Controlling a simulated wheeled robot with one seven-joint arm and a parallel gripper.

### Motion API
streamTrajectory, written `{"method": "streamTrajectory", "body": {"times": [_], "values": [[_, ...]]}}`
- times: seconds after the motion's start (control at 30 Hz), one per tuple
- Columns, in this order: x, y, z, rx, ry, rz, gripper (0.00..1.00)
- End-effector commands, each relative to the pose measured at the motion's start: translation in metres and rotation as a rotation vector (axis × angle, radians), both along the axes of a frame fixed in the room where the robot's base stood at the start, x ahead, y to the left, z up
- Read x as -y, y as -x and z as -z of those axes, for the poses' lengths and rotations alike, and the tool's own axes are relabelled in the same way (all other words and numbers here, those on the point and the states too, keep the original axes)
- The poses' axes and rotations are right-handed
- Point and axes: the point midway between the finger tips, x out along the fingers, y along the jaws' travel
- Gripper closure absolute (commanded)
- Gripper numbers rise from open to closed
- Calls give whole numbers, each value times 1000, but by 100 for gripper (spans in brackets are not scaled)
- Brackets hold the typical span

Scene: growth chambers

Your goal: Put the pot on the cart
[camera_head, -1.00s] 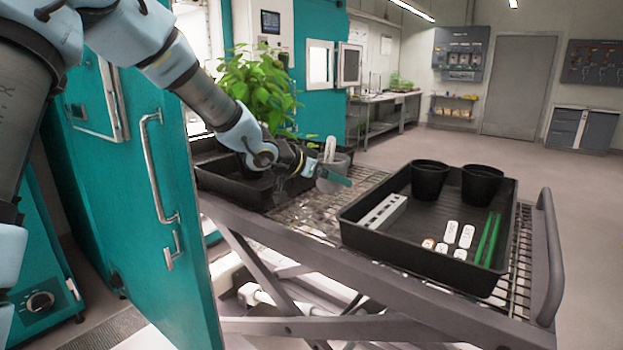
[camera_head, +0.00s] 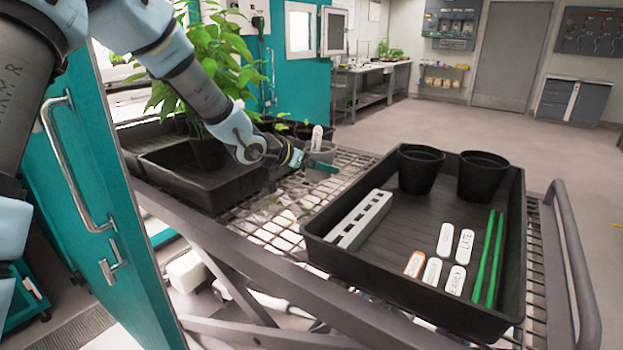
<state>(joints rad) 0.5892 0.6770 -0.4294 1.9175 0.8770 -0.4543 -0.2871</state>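A small grey pot (camera_head: 324,157) with a white label (camera_head: 317,137) standing up in it is at the far left part of the wire-topped cart (camera_head: 349,163). It looks upright and seems to be at the mesh; whether it rests there or hangs just above it, I cannot tell. My gripper (camera_head: 318,164) reaches it from the left, with a teal finger across the pot's near side. The other finger is hidden, so I cannot tell whether it grips the pot.
A black tray (camera_head: 342,262) on the cart holds two black pots (camera_head: 419,170) (camera_head: 482,177), a grey slotted bar (camera_head: 360,220), white labels (camera_head: 445,238) and green stakes (camera_head: 489,258). A leafy plant (camera_head: 208,70) stands in another tray (camera_head: 190,190). An open teal door (camera_head: 95,210) is at left.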

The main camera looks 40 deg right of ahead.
Motion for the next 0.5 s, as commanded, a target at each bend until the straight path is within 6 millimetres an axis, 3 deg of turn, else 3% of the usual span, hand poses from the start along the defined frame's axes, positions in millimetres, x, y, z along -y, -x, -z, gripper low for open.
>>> {"method": "streamTrajectory", "body": {"times": [0.4, 0.5], "values": [[0, 0, 42, 0, 1, 1, 79], [0, 0, 44, 2, 2, 0, 79]]}}
